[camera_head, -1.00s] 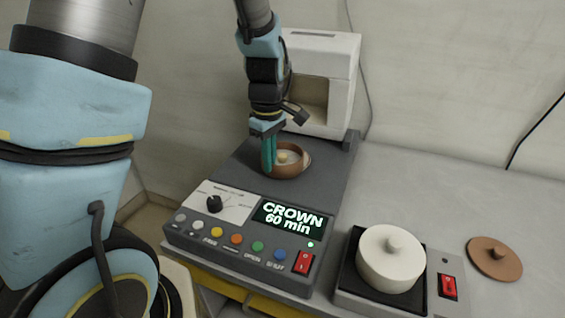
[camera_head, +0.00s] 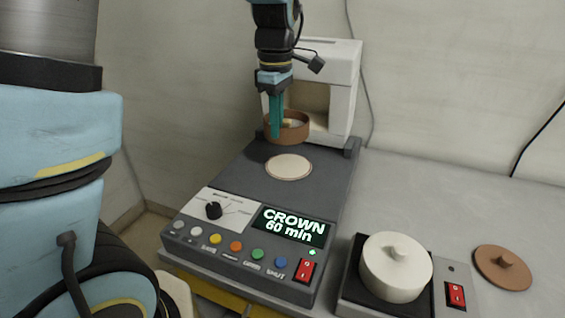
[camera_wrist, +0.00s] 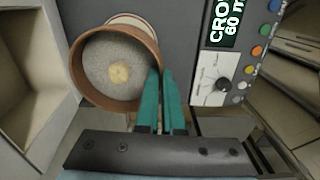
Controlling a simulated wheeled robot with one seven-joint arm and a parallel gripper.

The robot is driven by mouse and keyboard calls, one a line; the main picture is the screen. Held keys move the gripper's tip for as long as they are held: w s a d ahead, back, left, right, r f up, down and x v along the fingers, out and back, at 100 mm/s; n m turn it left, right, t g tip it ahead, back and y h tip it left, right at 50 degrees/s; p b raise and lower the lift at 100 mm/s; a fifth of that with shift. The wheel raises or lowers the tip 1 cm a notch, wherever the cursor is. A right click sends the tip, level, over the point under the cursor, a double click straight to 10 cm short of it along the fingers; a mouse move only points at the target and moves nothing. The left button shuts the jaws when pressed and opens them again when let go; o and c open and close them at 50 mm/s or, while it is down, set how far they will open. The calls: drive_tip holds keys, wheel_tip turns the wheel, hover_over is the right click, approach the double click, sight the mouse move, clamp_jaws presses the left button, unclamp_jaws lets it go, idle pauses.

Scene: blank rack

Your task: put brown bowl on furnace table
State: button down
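The brown bowl (camera_head: 287,134) is round, with a pale yellowish lump inside on a grey floor. It also shows from above in the wrist view (camera_wrist: 83,93). My gripper (camera_head: 276,134) has its teal fingers close together at the bowl's rim, shut on its wall; the wrist view shows the fingers (camera_wrist: 160,80) at the bowl's right edge. The bowl looks held up at the back of the dark furnace base, before the white furnace's opening. The furnace table, a pale round disc (camera_head: 288,167), lies bare in front of it. The bowl partly hides the disc in the wrist view.
The white furnace (camera_head: 345,90) stands behind the dark base (camera_head: 225,170), whose front panel has a dial, buttons and a lit display (camera_head: 290,225). A white lidded pot (camera_head: 395,272) sits on a small unit at right, beside a brown lid (camera_head: 502,268).

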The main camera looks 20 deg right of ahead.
drive_tip(key=shift+w+d+n, duration=0.2)
drive_tip(key=shift+d+n, duration=0.6)
drive_tip(key=shift+n, duration=0.3)
wheel_tip(320, 180, down, 10)
drive_tip(key=shift+d+r+p, duration=0.1)
drive_tip(key=shift+d+p, duration=0.05)
drive_tip(key=shift+p, duration=0.3)
drive_tip(key=shift+f, duration=0.25)
drive_tip(key=c, duration=1.1)
unclamp_jaws()
drive_tip(key=shift+o, duration=0.2)
drive_tip(key=shift+r, duration=0.1)
